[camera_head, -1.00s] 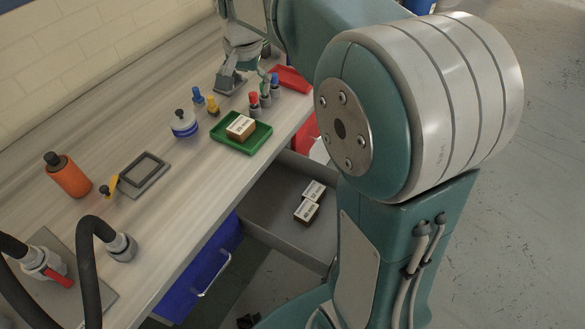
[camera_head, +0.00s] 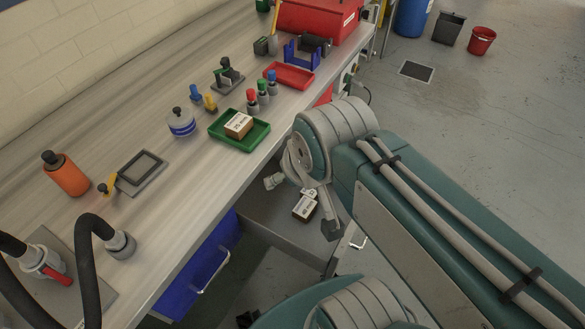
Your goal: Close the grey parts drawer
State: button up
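The grey parts drawer (camera_head: 285,232) stands pulled out from under the bench, left of my arm. Small brown boxes with white labels (camera_head: 304,208) lie in it, partly hidden by my gripper. A light handle (camera_head: 357,242) shows at the drawer's outer front, partly behind my arm. My gripper (camera_head: 302,204) hangs over the drawer, pointing down, with its fingers spread apart and nothing seen between them. I cannot tell its exact height above the boxes or the drawer walls.
A green tray (camera_head: 256,138) with a brown box sits at the bench edge above the drawer. Several small bottles (camera_head: 262,92) and a red tray (camera_head: 289,76) stand beyond it. A blue drawer (camera_head: 204,270) is at the lower left. Open floor (camera_head: 500,130) lies right.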

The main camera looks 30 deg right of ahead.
aim_at(266, 214)
jog(key=k+l+z, duration=0.4)
jog(key=l, duration=0.25)
jog(key=k+j+z, duration=0.3)
jog(key=k+j, duration=0.2)
